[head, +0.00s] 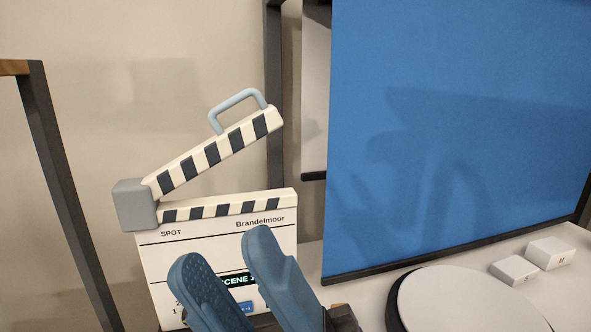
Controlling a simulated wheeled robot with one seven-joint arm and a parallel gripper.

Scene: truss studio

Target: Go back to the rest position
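My gripper (222,262) shows at the bottom, left of centre, with two blue fingers pointing up. The fingers stand apart with a gap between them and nothing in it. Behind them is a clapperboard (265,236) with a cream slate and a striped clap stick (216,149). The stick is raised at an angle, hinged at a grey block (134,204) on the left. A light blue handle (238,103) sits on top of the stick. The fingers hide part of the slate's lower text. My arm beyond the fingers is mostly out of view.
A large blue screen (450,90) stands at the right. In front of it lie a round white disc (465,300) and two small white blocks (515,270), (549,253) on a pale surface (395,270). A dark post (62,190) stands at the left.

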